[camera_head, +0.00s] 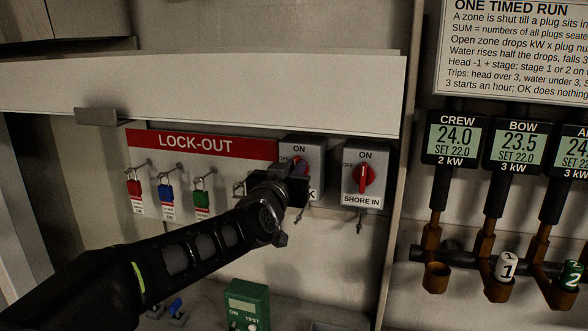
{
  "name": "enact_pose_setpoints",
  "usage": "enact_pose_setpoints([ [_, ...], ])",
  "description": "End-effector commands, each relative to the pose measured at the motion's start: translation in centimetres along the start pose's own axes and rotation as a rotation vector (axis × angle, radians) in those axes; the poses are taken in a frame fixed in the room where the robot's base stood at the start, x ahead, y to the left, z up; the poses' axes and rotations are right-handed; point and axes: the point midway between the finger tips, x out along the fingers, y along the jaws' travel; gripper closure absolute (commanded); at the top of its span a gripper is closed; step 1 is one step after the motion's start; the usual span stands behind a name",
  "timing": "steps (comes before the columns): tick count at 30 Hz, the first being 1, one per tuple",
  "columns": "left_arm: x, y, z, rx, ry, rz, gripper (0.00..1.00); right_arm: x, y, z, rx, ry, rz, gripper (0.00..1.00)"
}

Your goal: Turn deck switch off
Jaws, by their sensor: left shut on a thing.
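The deck switch (319,149) is a grey box with ON at its top, mounted right of the red LOCK-OUT board. Its label is mostly covered, with only a final K showing. My left gripper (294,172) reaches in from the left and is shut on the switch's red knob (301,162), most of which it hides. The knob's exact angle cannot be told. My right gripper is not in view.
The SHORE IN switch (364,174) stands close on the right, its red handle upright. Red, blue and green padlocks (167,196) hang under the LOCK-OUT board (200,143). A pale flap (210,92) juts out above. A green tester (247,305) stands below.

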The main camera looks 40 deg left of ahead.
Motion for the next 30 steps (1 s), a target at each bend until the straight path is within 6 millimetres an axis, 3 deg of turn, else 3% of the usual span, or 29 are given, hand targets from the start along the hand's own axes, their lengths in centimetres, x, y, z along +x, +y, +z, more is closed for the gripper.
enact_pose_setpoints([
  [14, 0.0, -0.1, 0.1, -0.077, 0.001, 0.001, 1.00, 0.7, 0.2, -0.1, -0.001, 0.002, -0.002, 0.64],
  [30, 0.0, -0.7, 0.4, -0.498, 0.003, 0.000, 1.00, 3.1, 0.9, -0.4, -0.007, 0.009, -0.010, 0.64],
])
